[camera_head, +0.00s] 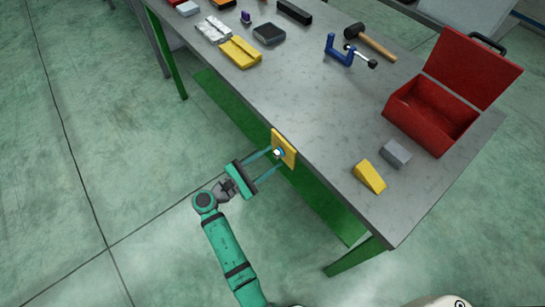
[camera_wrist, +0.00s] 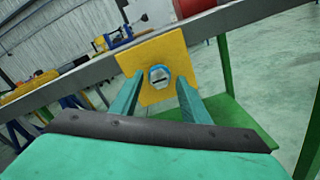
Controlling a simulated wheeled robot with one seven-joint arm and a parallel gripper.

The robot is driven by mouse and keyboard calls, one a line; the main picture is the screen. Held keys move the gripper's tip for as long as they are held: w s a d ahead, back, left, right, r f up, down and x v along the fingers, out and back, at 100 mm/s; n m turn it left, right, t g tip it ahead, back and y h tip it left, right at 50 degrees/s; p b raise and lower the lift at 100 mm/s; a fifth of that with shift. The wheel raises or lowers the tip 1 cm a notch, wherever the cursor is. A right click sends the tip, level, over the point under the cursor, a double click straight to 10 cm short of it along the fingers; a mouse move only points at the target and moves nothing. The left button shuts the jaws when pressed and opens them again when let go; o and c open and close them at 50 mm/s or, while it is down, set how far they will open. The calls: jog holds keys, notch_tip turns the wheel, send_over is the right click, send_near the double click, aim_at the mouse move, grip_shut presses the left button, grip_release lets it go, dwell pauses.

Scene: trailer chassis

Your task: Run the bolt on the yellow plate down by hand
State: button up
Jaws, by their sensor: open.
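The yellow plate (camera_head: 288,143) is fixed upright on the front edge of the grey table. A bolt with a pale head (camera_head: 277,152) stands out from the middle of the plate. In the wrist view the plate (camera_wrist: 168,50) is tilted, and the bolt (camera_wrist: 159,76) shows a silver hex head with a blue ring around it. My gripper (camera_head: 268,165) is in front of the plate. Its two teal fingers (camera_wrist: 157,97) are apart, one on each side of the bolt, with gaps between them and the head. How far the bolt sits in the plate cannot be told.
On the table (camera_head: 325,120) stand an open red toolbox (camera_head: 430,115), a yellow wedge (camera_head: 369,177), a grey block (camera_head: 396,153), a blue clamp (camera_head: 340,52) and a mallet (camera_head: 370,40). Green table legs and a lower shelf (camera_head: 235,110) are below. The floor left of the table is clear.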

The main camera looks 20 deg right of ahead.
jog(key=shift+w+d, duration=0.3)
jog(key=shift+d, duration=0.25)
jog(key=shift+a, duration=0.1)
jog(key=c, duration=1.1)
jog(key=shift+o, duration=0.2)
jog(key=shift+s, duration=0.1)
jog(key=shift+m, duration=0.3)
